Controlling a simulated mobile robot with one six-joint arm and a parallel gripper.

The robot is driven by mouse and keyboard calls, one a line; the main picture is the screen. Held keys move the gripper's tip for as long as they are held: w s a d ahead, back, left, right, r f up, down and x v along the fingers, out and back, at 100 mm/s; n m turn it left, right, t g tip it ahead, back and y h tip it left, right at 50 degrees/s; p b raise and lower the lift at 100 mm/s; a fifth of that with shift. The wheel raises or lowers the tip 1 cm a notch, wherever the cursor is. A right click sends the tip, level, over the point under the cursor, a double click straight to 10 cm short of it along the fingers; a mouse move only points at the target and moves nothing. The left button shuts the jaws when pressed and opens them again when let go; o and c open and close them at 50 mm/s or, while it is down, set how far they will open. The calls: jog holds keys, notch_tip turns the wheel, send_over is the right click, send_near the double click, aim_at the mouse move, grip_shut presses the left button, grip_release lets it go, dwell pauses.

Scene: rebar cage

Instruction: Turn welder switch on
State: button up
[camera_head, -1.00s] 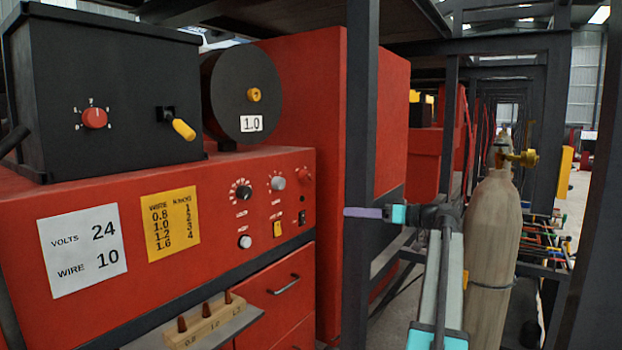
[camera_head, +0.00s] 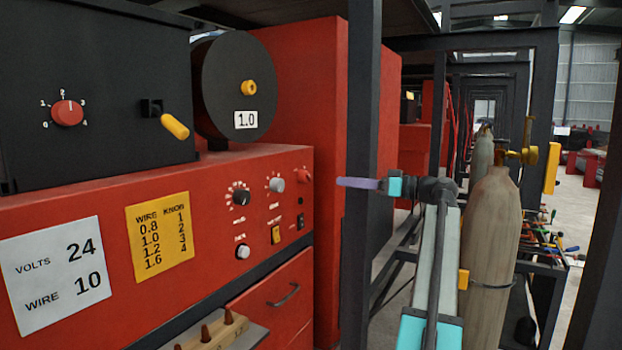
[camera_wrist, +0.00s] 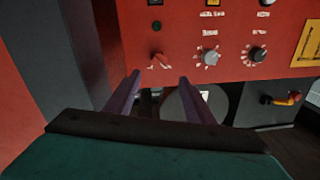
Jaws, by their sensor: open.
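The red welder front panel (camera_head: 180,215) fills the left of the head view. It carries a yellow rocker switch (camera_head: 276,235), a small black switch (camera_head: 300,222), a black round button (camera_head: 301,201) and a red knob (camera_head: 303,175). I cannot tell which is the welder switch. My gripper (camera_head: 340,182) is open and empty, with purple fingers pointing left toward the panel, apart from it. In the wrist view the panel appears upside down. There, the red knob (camera_wrist: 160,61) shows just beyond and between my fingertips (camera_wrist: 159,78); the black switch (camera_wrist: 155,2) is at the top edge.
A gas cylinder (camera_head: 490,235) stands right of my arm. A black box (camera_head: 95,90) with a red dial and yellow lever, and a wire spool (camera_head: 238,90), sit atop the red unit.

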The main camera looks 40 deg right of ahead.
aim_at(305, 177)
jog(key=shift+s+d, duration=0.1)
jog(key=shift+s, duration=0.05)
jog(key=p+x, duration=0.4)
jog(key=x, duration=0.9)
jog(key=shift+w, duration=0.35)
jog(key=shift+d, duration=0.1)
jog(key=shift+c, duration=0.4)
